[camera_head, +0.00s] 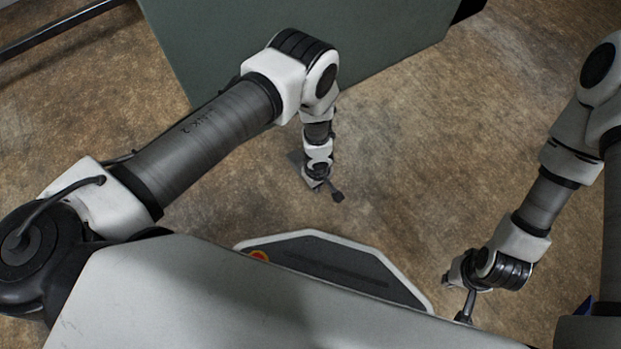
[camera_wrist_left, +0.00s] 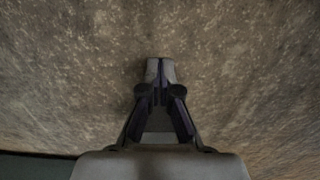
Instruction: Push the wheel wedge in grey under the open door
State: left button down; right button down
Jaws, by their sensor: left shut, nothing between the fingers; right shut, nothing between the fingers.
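The grey-green door (camera_head: 225,55) stands at the top of the head view, its lower edge slanting over the brown floor. My left gripper (camera_head: 316,184) points down near the floor, a little in front of the door. In the left wrist view the left gripper (camera_wrist_left: 160,92) is shut and empty. A small grey patch (camera_head: 295,158) beside it in the head view may be the wedge, largely hidden by the gripper. A small grey shape also shows at the fingertips in the wrist view; I cannot tell if it is the wedge. My right gripper (camera_head: 455,288) is shut, low at right.
The brown mottled floor (camera_head: 400,170) is clear between my two arms. A dark bar (camera_head: 60,28) crosses the top left corner.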

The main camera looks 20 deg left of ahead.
aim_at(290, 152)
pick_arm(q)
jog(key=shift+w+a+r, duration=0.45)
jog(key=shift+w+a, duration=0.2)
jog(key=shift+a, duration=0.05)
jog(key=shift+w+a+f+p, duration=0.15)
jog(key=shift+w+a+p, duration=0.15)
jog(key=shift+w+a, duration=0.3)
pick_arm(e)
jog(key=shift+r, duration=0.7)
pick_arm(q)
jog(key=shift+s, duration=0.1)
jog(key=shift+a, duration=0.1)
